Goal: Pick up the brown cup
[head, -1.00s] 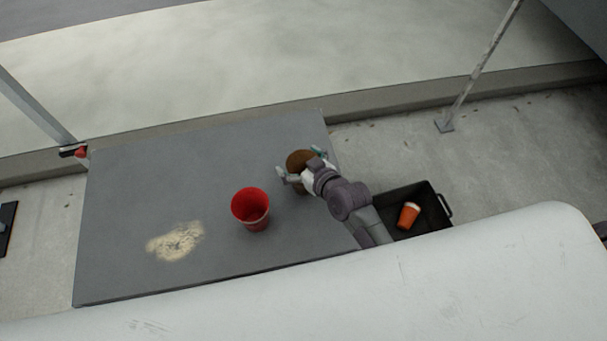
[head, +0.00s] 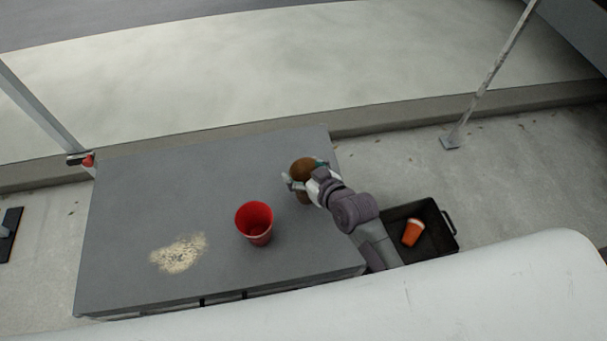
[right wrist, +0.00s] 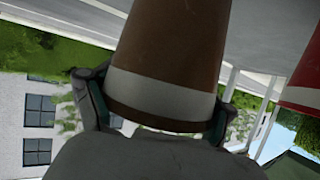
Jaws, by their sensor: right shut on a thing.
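The brown cup (head: 303,168) is near the right end of the grey table, with my right gripper (head: 305,178) around it. In the right wrist view the cup (right wrist: 172,55) shows a pale band near one end, and the fingers of my right gripper (right wrist: 155,115) press on it from both sides. The gripper is shut on the cup. In the head view the gripper hides part of the cup, and I cannot tell whether its base touches the table. My left gripper is not in view.
A red cup (head: 254,222) stands on the grey table (head: 130,215), left of the brown cup. Spilled pale grains (head: 179,254) lie farther left. A black crate (head: 436,238) holding an orange cup (head: 413,232) is right of the table. The table's far left is clear.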

